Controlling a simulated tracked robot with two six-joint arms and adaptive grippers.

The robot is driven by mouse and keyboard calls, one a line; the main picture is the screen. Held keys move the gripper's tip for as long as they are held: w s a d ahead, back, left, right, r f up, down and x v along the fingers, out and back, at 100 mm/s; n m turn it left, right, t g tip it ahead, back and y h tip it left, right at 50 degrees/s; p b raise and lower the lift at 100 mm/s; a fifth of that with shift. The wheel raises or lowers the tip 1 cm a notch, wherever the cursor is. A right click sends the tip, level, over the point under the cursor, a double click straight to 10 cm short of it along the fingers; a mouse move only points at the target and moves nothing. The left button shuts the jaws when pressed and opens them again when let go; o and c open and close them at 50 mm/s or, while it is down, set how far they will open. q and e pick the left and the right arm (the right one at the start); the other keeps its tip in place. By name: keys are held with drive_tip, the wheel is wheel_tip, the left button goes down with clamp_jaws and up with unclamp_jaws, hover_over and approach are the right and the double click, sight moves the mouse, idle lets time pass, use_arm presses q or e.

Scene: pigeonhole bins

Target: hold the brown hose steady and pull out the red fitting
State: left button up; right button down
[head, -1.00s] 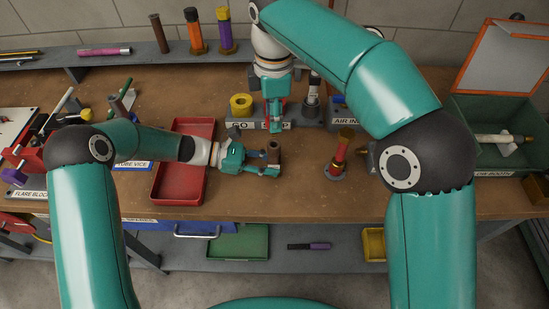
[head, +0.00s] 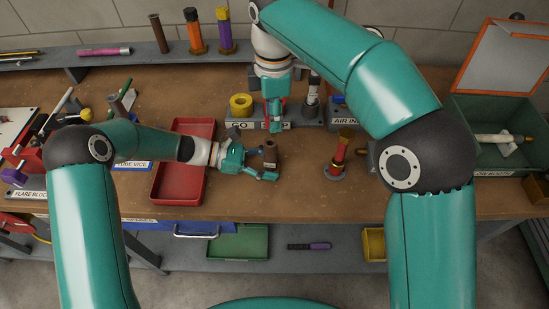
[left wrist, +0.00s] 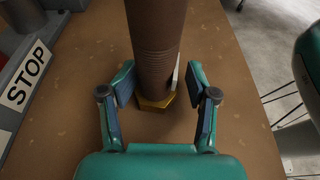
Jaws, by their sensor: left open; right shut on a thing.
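The brown hose (head: 270,155) stands upright on the bench, and its top end looks bare. In the left wrist view the hose (left wrist: 156,45) rises from a brass hex base (left wrist: 156,102). My left gripper (head: 267,166) is open, with a finger on either side of the hose; gaps show in the wrist view (left wrist: 156,103). My right gripper (head: 275,122) points down at the GO/STOP block and is shut. A bit of red, seemingly the red fitting (head: 283,105), shows at its fingers, mostly hidden.
The GO/STOP block (head: 241,125) stands behind the hose, with a yellow ring (head: 241,104) on it. A red tray (head: 180,185) lies left under my left arm. A red post with a brass top (head: 341,152) stands right. A green bin (head: 490,165) is far right.

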sight(269, 140)
use_arm(q)
wheel_tip(269, 140, up, 10)
drive_tip(key=shift+s+f, duration=0.1)
idle(0.4)
drive_tip(key=v, duration=0.9)
idle(0.7)
